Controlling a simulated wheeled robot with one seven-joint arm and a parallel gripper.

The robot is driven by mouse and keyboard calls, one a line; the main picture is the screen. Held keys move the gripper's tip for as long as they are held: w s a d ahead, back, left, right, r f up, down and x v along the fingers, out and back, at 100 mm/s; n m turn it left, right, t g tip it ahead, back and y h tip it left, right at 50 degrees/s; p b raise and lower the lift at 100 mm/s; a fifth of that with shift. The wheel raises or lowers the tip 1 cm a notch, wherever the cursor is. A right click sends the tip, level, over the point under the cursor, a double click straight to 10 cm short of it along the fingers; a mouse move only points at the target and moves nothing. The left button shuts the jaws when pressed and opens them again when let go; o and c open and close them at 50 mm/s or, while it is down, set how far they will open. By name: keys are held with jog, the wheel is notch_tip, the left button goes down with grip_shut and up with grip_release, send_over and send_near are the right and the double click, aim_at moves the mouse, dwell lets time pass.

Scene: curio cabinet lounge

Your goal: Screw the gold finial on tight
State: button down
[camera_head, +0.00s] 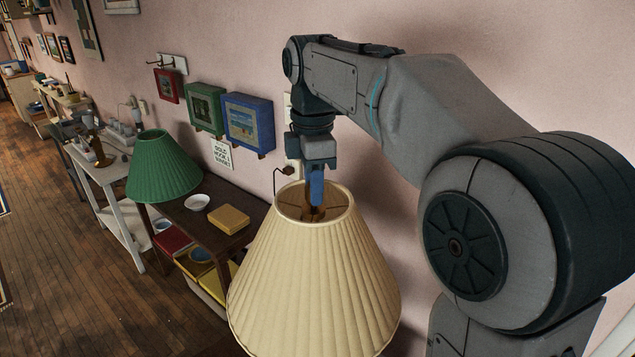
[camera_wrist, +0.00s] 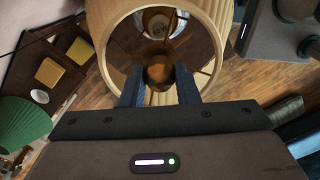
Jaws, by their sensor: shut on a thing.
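The cream pleated lampshade (camera_head: 315,275) stands upright in front of me, its round top opening facing up. My gripper (camera_head: 316,200) points straight down into that opening from above. In the wrist view, the two fingers of my gripper (camera_wrist: 160,90) are shut on the gold finial (camera_wrist: 160,70), a rounded brownish-gold piece at the middle of the shade's top. The shade's rim (camera_wrist: 113,50) rings the fingers in that view. The threads under the finial are hidden, so I cannot tell how far down it sits.
A dark side table (camera_head: 218,222) at the left holds a green lampshade (camera_head: 163,167), a white bowl (camera_head: 197,202) and a yellow box (camera_head: 229,218). Framed boxes, one blue (camera_head: 248,122), hang on the pink wall behind. Wooden floor (camera_head: 70,270) is open at the far left.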

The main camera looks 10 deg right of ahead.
jog(key=m+p, duration=0.1)
jog(key=m, duration=0.3)
jog(key=m+p, duration=0.1)
jog(key=m, duration=0.6)
jog(key=shift+p, duration=0.35)
jog(key=m, duration=0.4)
jog(key=shift+m+p, duration=0.4)
jog(key=m, duration=0.4)
jog(key=shift+p, duration=0.35)
jog(key=m, duration=0.3)
jog(key=m+p, duration=0.1)
jog(key=m, duration=0.6)
jog(key=shift+f, duration=0.1)
